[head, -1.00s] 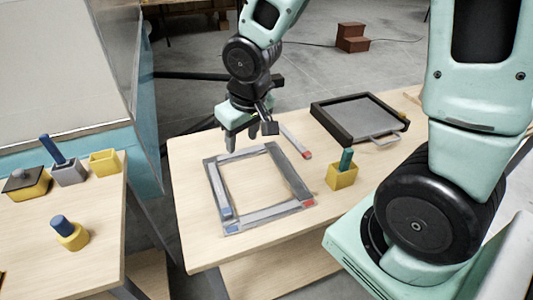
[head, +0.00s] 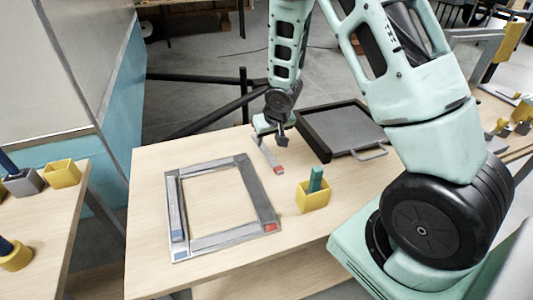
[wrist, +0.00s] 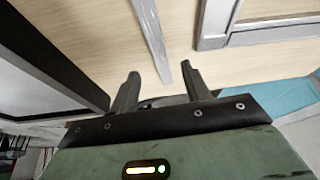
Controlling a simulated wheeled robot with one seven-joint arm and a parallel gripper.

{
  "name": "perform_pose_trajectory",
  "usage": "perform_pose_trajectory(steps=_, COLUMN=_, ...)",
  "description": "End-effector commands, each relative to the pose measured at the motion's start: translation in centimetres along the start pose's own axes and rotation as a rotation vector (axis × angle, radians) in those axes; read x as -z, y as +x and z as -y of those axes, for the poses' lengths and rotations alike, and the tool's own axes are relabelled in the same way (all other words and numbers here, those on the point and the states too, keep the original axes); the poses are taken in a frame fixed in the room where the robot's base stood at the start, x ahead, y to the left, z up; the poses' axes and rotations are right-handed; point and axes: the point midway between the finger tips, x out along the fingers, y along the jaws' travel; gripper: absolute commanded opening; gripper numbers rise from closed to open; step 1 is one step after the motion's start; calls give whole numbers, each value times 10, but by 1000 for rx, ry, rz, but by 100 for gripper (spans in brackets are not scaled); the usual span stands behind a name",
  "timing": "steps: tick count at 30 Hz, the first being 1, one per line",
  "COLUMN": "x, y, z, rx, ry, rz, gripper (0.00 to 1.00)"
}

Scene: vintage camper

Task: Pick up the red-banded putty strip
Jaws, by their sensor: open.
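The red-banded putty strip (head: 268,156) is a thin grey strip lying on the wooden table, right of the square frame. Its red end points toward the front. In the wrist view the grey strip (wrist: 152,38) runs down from the top edge and ends between the finger tips; its red band is out of that view. My gripper (head: 270,130) is at the strip's far end. In the wrist view my gripper (wrist: 160,70) is open, with a finger on each side of the strip. Contact with the strip cannot be told.
A grey square frame (head: 207,166) with red and blue corner marks lies left of the strip, with a blue-banded strip (head: 175,212) along its left side. A dark-rimmed tray (head: 312,143) stands to the right. A yellow cup (head: 313,197) with a teal stick stands nearer the front.

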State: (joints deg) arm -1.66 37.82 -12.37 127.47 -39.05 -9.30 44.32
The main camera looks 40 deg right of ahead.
Motion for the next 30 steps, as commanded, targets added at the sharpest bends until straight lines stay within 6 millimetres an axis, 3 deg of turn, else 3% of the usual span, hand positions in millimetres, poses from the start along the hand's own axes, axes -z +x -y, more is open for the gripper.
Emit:
perform_pose_trajectory(steps=8, x=-1, y=15, z=0, rx=-1, ry=-2, rz=2, gripper=47)
perform_pose_trajectory(steps=18, x=-3, y=54, z=-2, rx=-1, ry=-2, rz=2, gripper=47)
perform_pose_trajectory(steps=28, x=-2, y=59, z=-2, rx=0, ry=0, rz=0, gripper=47)
perform_pose_trajectory(steps=30, x=-2, y=58, z=-2, rx=0, ry=0, rz=0, gripper=28)
